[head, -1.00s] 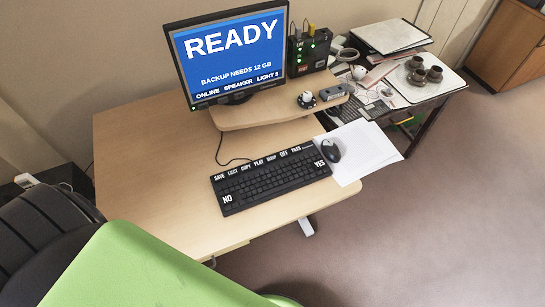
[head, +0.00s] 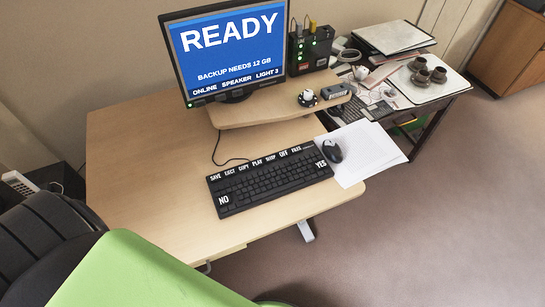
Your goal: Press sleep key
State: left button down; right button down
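A black keyboard (head: 270,180) lies on the light wooden desk (head: 135,150). The monitor (head: 228,48) reads READY, BACKUP NEEDS 12 GB, ONLINE, SPEAKER, LIGHT 3. Neither of my grippers is in view.
A mouse (head: 333,152) and white papers (head: 358,150) lie right of the keyboard. A black box with green lights (head: 310,47) stands beside the monitor. A cluttered side table (head: 452,86) is at the right. A green surface (head: 140,275) and black ribbed chair-like form (head: 40,240) fill the lower left.

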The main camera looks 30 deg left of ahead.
aim_at(271, 158)
jog(key=i+l, duration=0.4)
jog(key=u, duration=1.15)
